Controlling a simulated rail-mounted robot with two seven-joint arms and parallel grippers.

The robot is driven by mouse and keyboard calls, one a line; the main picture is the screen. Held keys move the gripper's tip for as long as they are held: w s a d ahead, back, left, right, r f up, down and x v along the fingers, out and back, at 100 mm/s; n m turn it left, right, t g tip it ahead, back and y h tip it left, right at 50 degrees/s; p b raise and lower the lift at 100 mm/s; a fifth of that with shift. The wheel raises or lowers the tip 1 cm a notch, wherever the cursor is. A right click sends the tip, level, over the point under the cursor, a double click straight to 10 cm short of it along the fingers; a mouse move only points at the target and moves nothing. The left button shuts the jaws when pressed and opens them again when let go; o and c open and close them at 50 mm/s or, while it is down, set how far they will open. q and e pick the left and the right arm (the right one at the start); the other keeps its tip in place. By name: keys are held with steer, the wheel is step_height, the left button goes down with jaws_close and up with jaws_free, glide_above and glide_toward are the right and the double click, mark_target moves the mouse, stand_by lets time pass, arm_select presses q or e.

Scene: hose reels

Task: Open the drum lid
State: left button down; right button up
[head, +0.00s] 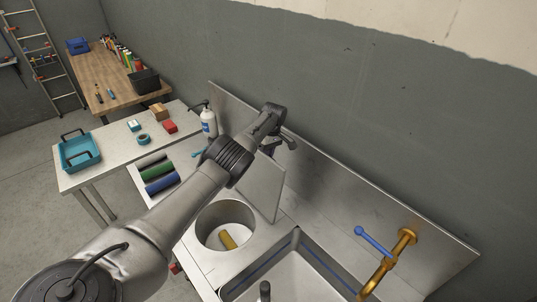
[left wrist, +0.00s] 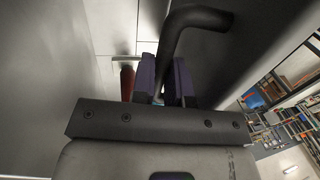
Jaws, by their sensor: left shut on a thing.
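The drum (head: 202,232) is a round, open steel well in the counter, with a yellow cylinder (head: 228,241) inside. Its lid (head: 263,186) is a flat grey panel that stands steeply upright at the back of the opening. My left gripper (head: 287,143) is at the lid's upper far side, its fingers partly hidden by the arm and lid. In the left wrist view its purple fingers (left wrist: 164,78) are shut on a dark bent bar (left wrist: 185,22), which looks like the lid's handle.
A sink (head: 300,275) with a gold tap (head: 382,272) and blue lever (head: 373,241) lies right of the drum. A steel backsplash (head: 330,185) runs close behind. Green and blue rolls (head: 157,170), a white bottle (head: 209,124) and a teal tray (head: 80,153) are left.

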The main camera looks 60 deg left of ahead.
arm_select(q)
steer(key=shift+d+f, duration=0.1)
steer(key=shift+f, duration=0.05)
steer(key=c, duration=1.6)
jaws_free()
steer(key=o, duration=0.3)
steer(key=shift+s+d+f, duration=0.1)
steer(key=shift+s, duration=0.05)
steer(key=shift+o, duration=0.9)
arm_select(e)
steer(key=shift+s+d, duration=0.1)
steer(key=shift+d, duration=0.05)
arm_select(q)
steer(key=shift+r, duration=0.2)
